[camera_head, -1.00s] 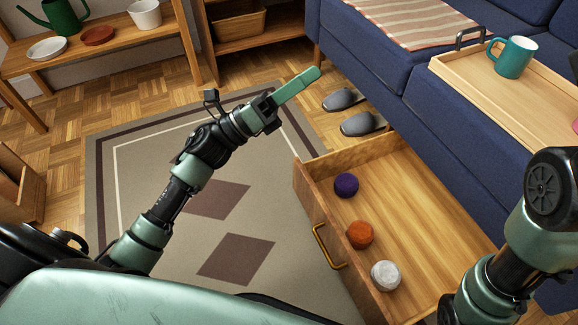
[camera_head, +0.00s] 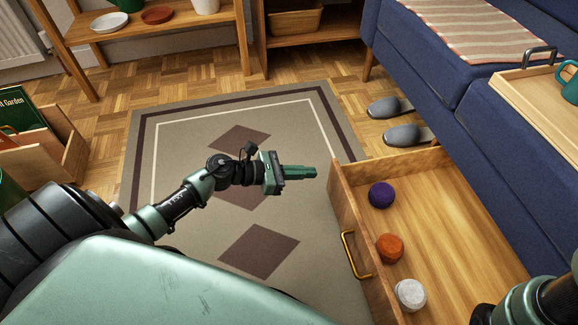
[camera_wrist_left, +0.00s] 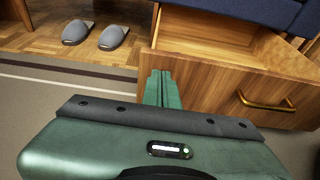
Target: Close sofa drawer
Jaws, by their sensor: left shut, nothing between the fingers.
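The sofa drawer (camera_head: 348,221) stands pulled out from under the blue sofa (camera_head: 475,118). It has a wooden front with a brass handle (camera_head: 354,255). Inside lie a purple item (camera_head: 381,195), an orange item (camera_head: 389,248) and a white item (camera_head: 410,294). My left gripper (camera_head: 315,172) is shut and empty, over the rug just left of the drawer front's far end. In the left wrist view, its fingers (camera_wrist_left: 162,88) point at the front's left part, with the handle (camera_wrist_left: 265,102) to the right. I cannot tell whether they touch. My right arm is at the lower right; its gripper is out of sight.
Grey slippers (camera_head: 408,134) lie on the floor beyond the drawer. A patterned rug (camera_head: 190,130) covers the floor left of it. A wooden tray (camera_head: 540,98) with a teal mug (camera_head: 570,86) rests on the sofa. A book crate (camera_head: 45,155) stands at the left.

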